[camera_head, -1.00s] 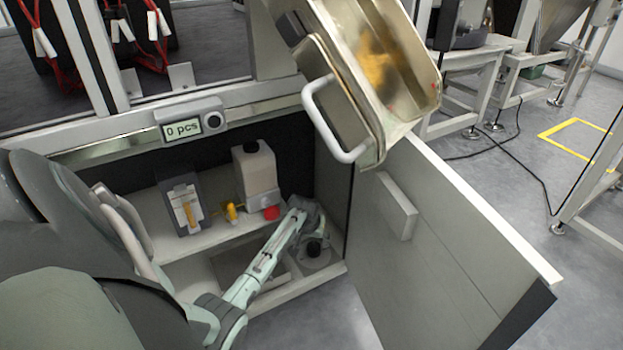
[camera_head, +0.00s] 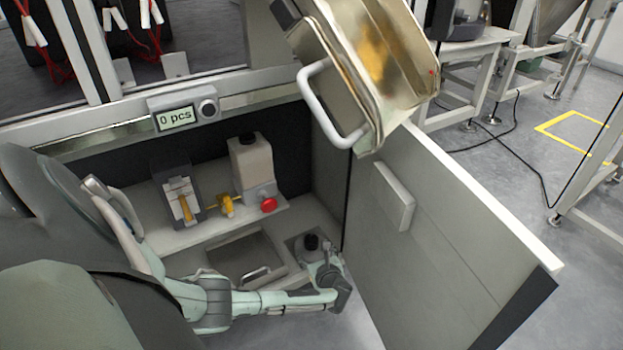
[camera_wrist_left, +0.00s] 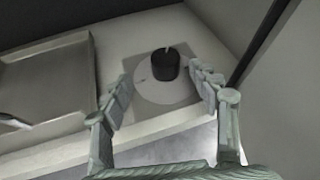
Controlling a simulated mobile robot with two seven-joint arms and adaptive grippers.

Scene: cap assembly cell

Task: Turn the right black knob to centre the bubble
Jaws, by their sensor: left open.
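The right black knob (camera_head: 312,242) stands on a round light dial plate at the right end of the cabinet's lower level. In the left wrist view the knob (camera_wrist_left: 165,64) is upright, with a pale mark on its top. My left gripper (camera_head: 328,262) is at the near side of the knob. In the left wrist view my left gripper (camera_wrist_left: 163,88) is open, its fingers to either side of the dial plate, with the knob between and beyond the tips. I cannot tell whether they touch it. No bubble can be made out. My right gripper is not in view.
A recessed tray (camera_head: 235,257) with a handle lies left of the knob. A shelf above holds a red button (camera_head: 268,205), a yellow valve (camera_head: 226,206) and a beige bottle (camera_head: 252,165). The open cabinet door (camera_head: 430,240) bounds the right side. A metal bin (camera_head: 385,60) hangs above.

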